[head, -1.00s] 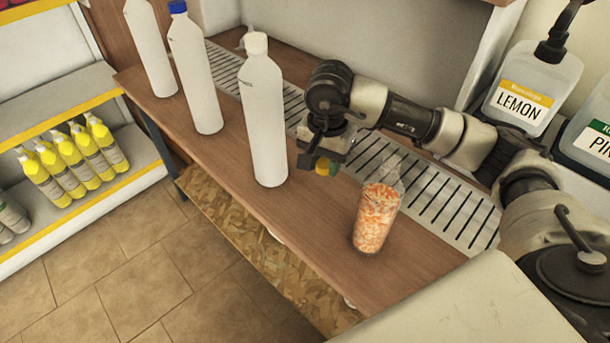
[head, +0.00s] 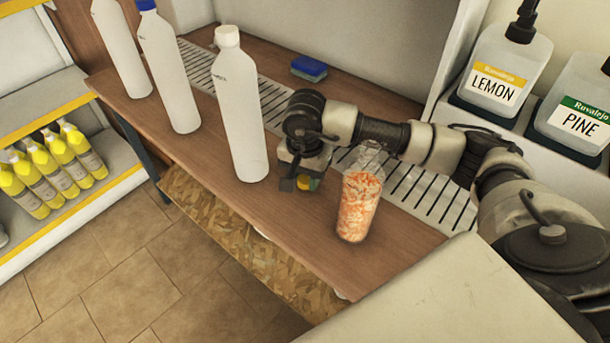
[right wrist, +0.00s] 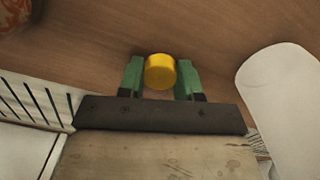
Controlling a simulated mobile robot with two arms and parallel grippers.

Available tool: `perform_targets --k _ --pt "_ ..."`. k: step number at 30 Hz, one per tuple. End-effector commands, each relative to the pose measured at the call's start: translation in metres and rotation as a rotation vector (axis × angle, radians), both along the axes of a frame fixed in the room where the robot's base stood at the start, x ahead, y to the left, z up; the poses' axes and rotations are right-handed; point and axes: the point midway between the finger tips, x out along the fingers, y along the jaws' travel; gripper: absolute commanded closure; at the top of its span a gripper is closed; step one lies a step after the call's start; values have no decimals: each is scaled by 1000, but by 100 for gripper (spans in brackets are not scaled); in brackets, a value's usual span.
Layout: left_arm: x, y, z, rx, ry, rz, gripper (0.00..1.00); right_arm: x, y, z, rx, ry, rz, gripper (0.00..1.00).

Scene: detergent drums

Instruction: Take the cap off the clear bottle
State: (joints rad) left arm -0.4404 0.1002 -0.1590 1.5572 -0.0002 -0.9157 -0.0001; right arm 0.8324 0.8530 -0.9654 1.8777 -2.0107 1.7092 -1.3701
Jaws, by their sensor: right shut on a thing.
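The clear bottle (head: 358,204), filled with orange-and-white bits, stands upright on the wooden counter. Its neck shows no cap. My right gripper (head: 302,182) is left of it, low over the counter and apart from it. The gripper is shut on a yellow cap (head: 307,183). In the right wrist view, the yellow cap (right wrist: 160,71) sits between the green fingers (right wrist: 160,78), with brown counter behind it. A corner of the clear bottle (right wrist: 14,14) shows at top left there. My left gripper is not in view.
A white bottle (head: 241,115) stands left of my right gripper, and two more stand farther left. A slotted drain strip (head: 410,186) runs along the back, with a blue sponge (head: 309,67) behind it. Lemon (head: 500,75) and pine (head: 575,115) jugs stand at right. Bare counter (head: 290,230) lies in front.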

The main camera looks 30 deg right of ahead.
Motion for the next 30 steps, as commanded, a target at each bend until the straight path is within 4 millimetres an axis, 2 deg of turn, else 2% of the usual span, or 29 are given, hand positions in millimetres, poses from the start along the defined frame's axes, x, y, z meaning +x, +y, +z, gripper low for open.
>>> perform_targets --k 3,4,8,19,21,30 --pt "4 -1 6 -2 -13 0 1 0 0 -1 0 0 0 94" --pt "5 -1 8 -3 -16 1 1 0 0 -1 0 0 0 61" --pt "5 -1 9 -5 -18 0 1 0 0 -1 0 0 0 41" --pt "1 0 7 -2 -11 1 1 0 0 1 0 0 0 40" --pt "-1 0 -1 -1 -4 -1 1 0 0 4 0 0 0 40" --pt "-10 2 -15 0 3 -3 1 1 0 71 1 -6 1 40"
